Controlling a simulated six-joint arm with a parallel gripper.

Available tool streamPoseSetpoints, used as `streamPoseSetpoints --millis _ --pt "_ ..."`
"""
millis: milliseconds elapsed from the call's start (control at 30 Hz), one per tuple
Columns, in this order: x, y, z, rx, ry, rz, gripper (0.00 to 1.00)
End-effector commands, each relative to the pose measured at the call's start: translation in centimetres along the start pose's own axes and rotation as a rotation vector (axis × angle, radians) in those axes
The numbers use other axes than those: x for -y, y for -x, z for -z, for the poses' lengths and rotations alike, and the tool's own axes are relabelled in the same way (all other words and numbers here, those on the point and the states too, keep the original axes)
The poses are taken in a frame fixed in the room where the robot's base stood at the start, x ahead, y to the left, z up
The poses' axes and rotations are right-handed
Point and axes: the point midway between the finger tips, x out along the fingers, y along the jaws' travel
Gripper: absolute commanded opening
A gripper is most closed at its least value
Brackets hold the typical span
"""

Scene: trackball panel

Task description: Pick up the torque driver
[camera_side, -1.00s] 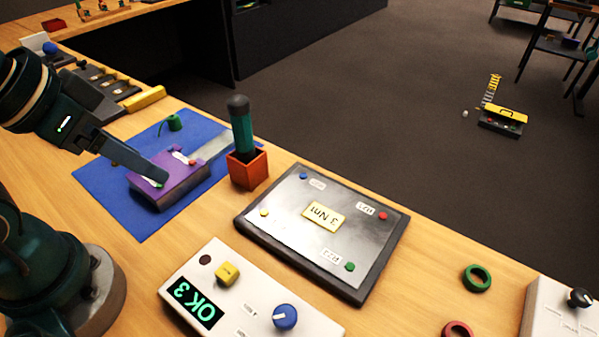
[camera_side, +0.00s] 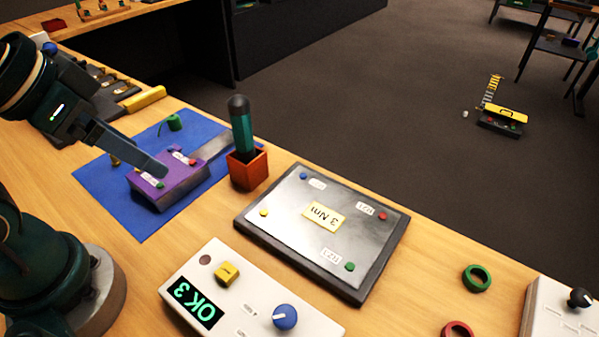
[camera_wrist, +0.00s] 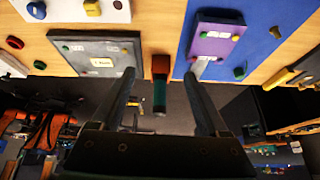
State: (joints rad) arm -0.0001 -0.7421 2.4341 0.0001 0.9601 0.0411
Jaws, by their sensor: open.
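The torque driver (camera_side: 239,127) has a teal handle with a dark rounded cap and stands upright in an orange-red square holder (camera_side: 248,170). Its lower end is hidden inside the holder. In the wrist view the driver (camera_wrist: 159,96) and the holder (camera_wrist: 160,66) appear in the middle, between my two fingers in the picture. My gripper (camera_wrist: 161,84) is open and empty. In the side view my gripper (camera_side: 162,169) is left of the driver, apart from it, and overlaps the purple box in the picture.
The purple box (camera_side: 170,190) lies on a blue mat (camera_side: 100,180) left of the holder. A metal panel (camera_side: 290,215) marked 3 Nm is to the right. A white control box (camera_side: 250,300) reading OK 3 is in front. The table edge drops off behind the holder.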

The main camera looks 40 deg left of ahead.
Motion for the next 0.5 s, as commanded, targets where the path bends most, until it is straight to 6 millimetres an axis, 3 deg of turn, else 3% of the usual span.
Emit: streamPoseSetpoints --millis 267,500 --pt "0.3 1.5 6.2 0.081 -0.084 -0.005 0.78" --pt "0.7 -0.7 11.2 0.200 -0.142 -0.020 0.78"
